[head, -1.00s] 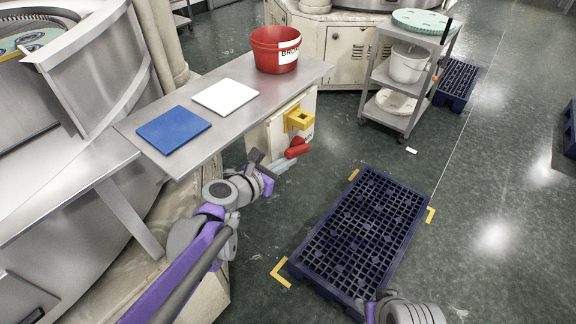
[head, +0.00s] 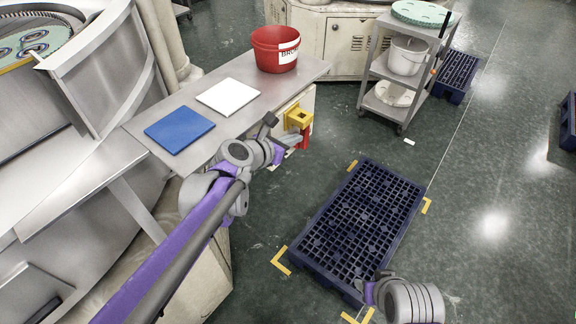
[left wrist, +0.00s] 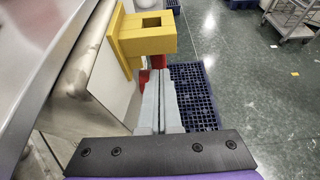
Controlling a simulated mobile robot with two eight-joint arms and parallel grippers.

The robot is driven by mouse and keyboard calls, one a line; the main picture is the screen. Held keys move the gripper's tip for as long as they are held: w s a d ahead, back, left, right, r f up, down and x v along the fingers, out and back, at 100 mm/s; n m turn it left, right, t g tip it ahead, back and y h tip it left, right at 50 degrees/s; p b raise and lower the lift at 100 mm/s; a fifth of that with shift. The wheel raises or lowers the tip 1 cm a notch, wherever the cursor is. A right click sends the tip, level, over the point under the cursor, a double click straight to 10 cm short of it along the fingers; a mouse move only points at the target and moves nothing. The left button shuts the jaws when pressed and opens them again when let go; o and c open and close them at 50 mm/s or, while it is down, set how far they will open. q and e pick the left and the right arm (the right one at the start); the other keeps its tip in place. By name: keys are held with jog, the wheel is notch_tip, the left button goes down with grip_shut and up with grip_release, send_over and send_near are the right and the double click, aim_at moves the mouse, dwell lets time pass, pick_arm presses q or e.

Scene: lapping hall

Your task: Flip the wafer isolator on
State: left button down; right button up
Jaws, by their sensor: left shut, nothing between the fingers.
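The isolator is on the pale cabinet side under the steel bench, with a yellow bracket (head: 299,117) and a red handle (head: 304,138) standing roughly upright just below it. In the left wrist view the yellow bracket (left wrist: 145,38) is large, and a bit of red handle (left wrist: 158,62) shows past my fingertips. My left gripper (head: 294,141) is shut and empty, its tips right beside the red handle; I cannot tell whether they touch. My right gripper (head: 372,290) is partly in view at the bottom, over the pallet edge; its fingers are not clear.
The steel bench (head: 225,118) holds a blue plate (head: 179,130), a white plate (head: 228,96) and a red bucket (head: 275,48). A dark blue pallet (head: 355,222) lies on the floor within yellow corner marks. A grey cart (head: 378,78) stands behind.

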pick_arm(q)
jog(key=shift+w+d+r, duration=0.15)
jog(key=shift+w, duration=0.05)
pick_arm(e)
jog(key=shift+r, duration=0.15)
dwell(0.5)
